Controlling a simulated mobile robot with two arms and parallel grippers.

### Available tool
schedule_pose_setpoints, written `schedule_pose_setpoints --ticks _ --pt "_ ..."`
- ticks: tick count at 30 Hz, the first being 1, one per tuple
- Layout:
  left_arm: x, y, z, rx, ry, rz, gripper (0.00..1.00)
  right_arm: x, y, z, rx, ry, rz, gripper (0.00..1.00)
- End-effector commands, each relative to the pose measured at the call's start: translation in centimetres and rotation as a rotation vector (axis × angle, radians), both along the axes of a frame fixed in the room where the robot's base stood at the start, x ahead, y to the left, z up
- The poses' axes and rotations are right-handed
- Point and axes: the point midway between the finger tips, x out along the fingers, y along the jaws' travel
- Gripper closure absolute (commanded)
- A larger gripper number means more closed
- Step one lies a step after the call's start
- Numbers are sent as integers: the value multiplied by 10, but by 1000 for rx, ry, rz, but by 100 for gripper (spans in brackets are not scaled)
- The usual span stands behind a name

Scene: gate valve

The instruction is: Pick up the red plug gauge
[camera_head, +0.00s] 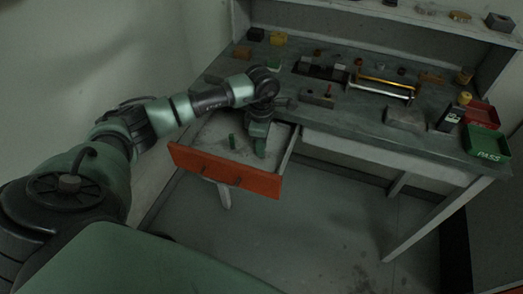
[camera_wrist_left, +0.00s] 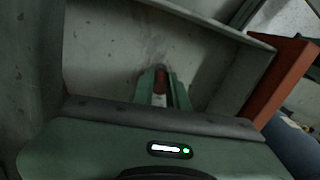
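My left gripper (camera_head: 260,147) reaches down into the open drawer in the head view. In the left wrist view its two green fingers (camera_wrist_left: 164,90) point at the drawer floor, one on each side of the red plug gauge (camera_wrist_left: 160,82). The gauge shows as a short red cylinder with a pale part below. I cannot tell whether the fingers touch it. In the head view I cannot make out the gauge in the drawer. My right gripper is in neither view.
The drawer (camera_head: 225,178) has a red front and pale walls close around my gripper. The workbench (camera_head: 350,125) above holds blocks, metal bars, a red tray (camera_head: 480,114) and a green PASS tray (camera_head: 486,142).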

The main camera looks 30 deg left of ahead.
Motion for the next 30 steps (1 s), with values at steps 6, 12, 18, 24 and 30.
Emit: schedule_pose_setpoints --ticks 6,12,18,24,30 --pt "0 0 1 -1 -1 0 100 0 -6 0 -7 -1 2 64" --pt "1 0 5 -1 -3 0 100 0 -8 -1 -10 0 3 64" --pt "1 0 29 0 -5 -1 100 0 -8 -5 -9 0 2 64" --pt "2 0 81 -1 -9 -1 100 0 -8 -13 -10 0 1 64" --pt "2 0 139 -1 -8 0 100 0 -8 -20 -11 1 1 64"
